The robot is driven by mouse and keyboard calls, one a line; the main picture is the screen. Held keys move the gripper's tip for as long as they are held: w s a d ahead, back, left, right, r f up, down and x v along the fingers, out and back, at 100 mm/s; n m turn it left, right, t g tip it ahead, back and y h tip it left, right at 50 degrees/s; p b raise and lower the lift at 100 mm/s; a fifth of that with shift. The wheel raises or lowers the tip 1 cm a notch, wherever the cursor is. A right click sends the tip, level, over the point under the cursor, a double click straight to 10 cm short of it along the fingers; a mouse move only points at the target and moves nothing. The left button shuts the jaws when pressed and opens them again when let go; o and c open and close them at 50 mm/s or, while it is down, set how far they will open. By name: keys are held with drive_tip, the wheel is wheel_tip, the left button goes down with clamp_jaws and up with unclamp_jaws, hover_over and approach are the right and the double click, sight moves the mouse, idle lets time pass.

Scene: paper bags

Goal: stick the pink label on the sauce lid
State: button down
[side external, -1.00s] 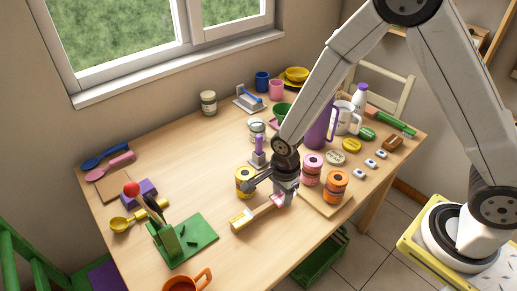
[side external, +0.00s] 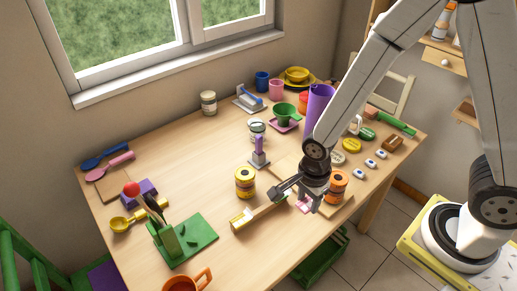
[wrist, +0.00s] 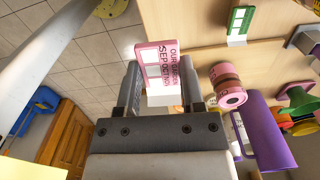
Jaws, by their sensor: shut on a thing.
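My gripper (side external: 306,206) is shut on a pink label (wrist: 157,62) with white panels and dark print. The label shows between the fingertips in the wrist view, with a white block-like piece under it. In the side view a bit of pink shows below the fingers, near the right end of a wooden bar with a yellow end (side external: 240,219). Several round lids lie at the right of the table, among them a yellow one (side external: 351,146), a pale one (side external: 335,158) and a green one (side external: 367,134). I cannot tell which is the sauce lid.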

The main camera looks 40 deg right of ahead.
sight(245, 172)
drive_tip(key=shift+w, duration=0.1)
idle(0.3)
drive_tip(key=w+m, duration=0.1)
drive_tip(key=w, duration=0.6)
drive_tip(key=w+m, duration=0.1)
drive_tip(key=w, duration=0.6)
drive_tip(key=w+a+m, duration=0.1)
drive_tip(key=w, duration=0.6)
drive_tip(key=shift+w+m, duration=0.2)
drive_tip(key=shift+m, duration=0.1)
drive_tip(key=shift+w+r, duration=0.1)
drive_tip(key=shift+w, duration=0.6)
drive_tip(key=shift+f, duration=3.05)
drive_tip(key=shift+f, duration=0.1)
